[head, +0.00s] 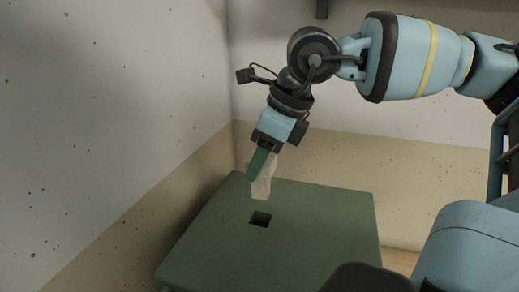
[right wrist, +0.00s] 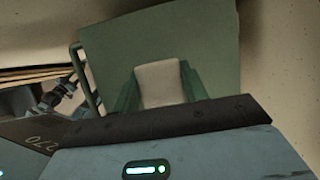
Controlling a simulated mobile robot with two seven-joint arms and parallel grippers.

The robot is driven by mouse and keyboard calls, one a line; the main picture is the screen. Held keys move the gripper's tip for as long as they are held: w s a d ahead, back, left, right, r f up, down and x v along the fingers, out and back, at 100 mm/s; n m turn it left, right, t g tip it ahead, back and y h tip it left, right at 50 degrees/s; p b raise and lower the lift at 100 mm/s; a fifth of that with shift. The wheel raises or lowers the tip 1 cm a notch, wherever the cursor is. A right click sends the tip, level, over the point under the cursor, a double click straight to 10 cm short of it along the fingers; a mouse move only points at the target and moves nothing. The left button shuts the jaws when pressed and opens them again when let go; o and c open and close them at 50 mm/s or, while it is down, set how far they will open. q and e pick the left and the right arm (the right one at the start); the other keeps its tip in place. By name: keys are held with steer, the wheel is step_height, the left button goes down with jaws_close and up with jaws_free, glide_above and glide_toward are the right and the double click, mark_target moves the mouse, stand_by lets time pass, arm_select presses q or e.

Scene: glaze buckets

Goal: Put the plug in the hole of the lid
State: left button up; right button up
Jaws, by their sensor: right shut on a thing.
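The green lid (head: 300,240) lies flat in the lower middle of the head view. Its square dark hole (head: 260,219) is open and empty. My right gripper (head: 260,166) is shut on a pale plug (head: 262,187) and holds it tilted, just behind and above the hole. The plug is apart from the hole in the picture; its exact height over the lid is hard to tell. In the right wrist view the plug (right wrist: 160,84) sits between the green fingers, with the lid (right wrist: 200,45) behind it and the hole hidden. My left gripper is not in view.
A speckled wall (head: 110,110) stands close on the left, and another wall (head: 420,140) stands behind the lid. The lid's top is clear around the hole.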

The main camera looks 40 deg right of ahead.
mark_target(260, 189)
steer(key=shift+f+b, duration=0.3)
steer(key=shift+f, duration=2.05)
steer(key=shift+r, duration=0.2)
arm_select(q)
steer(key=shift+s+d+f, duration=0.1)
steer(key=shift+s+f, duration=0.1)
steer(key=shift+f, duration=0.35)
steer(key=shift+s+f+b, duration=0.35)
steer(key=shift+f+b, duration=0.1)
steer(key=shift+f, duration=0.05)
arm_select(e)
steer(key=shift+f, duration=0.25)
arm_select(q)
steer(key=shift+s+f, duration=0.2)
arm_select(e)
steer(key=shift+f, duration=0.15)
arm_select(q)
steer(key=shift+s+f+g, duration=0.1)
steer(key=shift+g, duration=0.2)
arm_select(e)
steer(key=shift+f, duration=0.15)
arm_select(q)
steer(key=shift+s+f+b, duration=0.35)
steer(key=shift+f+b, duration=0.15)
steer(key=shift+b, duration=0.1)
arm_select(e)
steer(key=shift+f, duration=0.65)
